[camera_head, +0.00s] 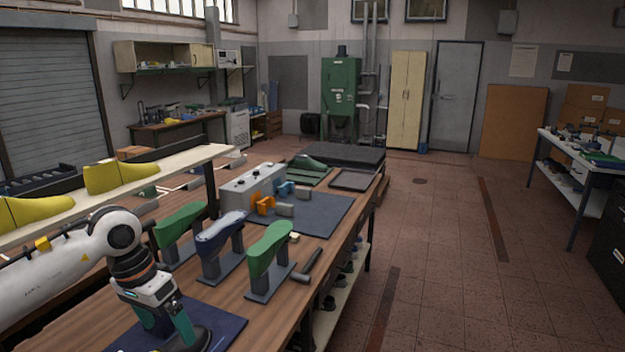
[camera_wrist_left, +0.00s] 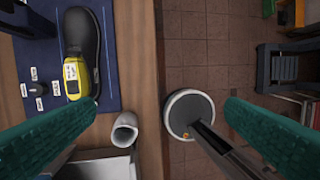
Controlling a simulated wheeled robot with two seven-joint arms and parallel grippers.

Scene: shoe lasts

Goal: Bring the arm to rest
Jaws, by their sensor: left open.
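My left arm comes in from the left in the head view, bent over the near end of the wooden workbench (camera_head: 245,305). Its left gripper (camera_head: 172,322) points down over a dark blue mat (camera_head: 228,325). In the left wrist view, the two teal fingers of the left gripper (camera_wrist_left: 161,105) stand wide apart with nothing between them. A black shoe-shaped piece (camera_wrist_left: 84,30) with a yellow device (camera_wrist_left: 76,78) on it lies on the mat, beyond the left finger. The right gripper is not in view.
Green lasts (camera_head: 268,248) and a blue last (camera_head: 222,230) stand on grey stands beside the arm. A hammer (camera_head: 308,264) lies near the bench edge. A shelf with yellow lasts (camera_head: 122,176) runs behind the arm. The tiled floor to the right is open.

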